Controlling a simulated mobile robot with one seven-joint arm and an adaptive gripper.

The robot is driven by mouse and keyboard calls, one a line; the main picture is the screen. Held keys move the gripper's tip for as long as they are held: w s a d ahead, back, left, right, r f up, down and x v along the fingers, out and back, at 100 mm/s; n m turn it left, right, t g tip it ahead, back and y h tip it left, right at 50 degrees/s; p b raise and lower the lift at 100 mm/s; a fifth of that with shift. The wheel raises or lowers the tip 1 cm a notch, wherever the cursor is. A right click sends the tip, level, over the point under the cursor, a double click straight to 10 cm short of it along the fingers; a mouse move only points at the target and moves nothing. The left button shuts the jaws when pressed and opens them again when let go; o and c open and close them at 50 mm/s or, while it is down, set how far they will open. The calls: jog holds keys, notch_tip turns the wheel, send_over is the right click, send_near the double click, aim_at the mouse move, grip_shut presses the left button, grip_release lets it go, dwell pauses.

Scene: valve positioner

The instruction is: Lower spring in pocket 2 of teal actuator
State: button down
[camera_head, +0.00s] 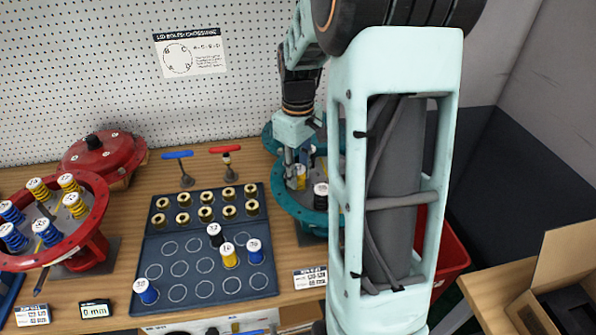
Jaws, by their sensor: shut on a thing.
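The teal actuator (290,206) stands at the back of the bench, partly hidden behind my arm. My gripper (297,168) points down over its open round body and is shut on a yellow spring (300,183) with a white top. The spring looks upright, inside the actuator's rim. I cannot tell whether its lower end touches the pocket floor, and the pocket numbers cannot be read. A black spring with a white top (321,197) stands in the actuator to the right of the yellow one.
A dark tray (160,249) holds several gold-coloured rings and loose blue, yellow and black springs. A red actuator (95,247) with yellow and blue springs is at left, its red cover (108,158) behind. A blue-handled tool (181,162) and a red-handled tool (226,157) stand behind the tray.

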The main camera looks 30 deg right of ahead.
jog(key=shift+f, duration=0.1)
jog(key=c, duration=1.5)
grip_release()
notch_tip(320, 180, up, 12)
jog(key=shift+r, duration=0.1)
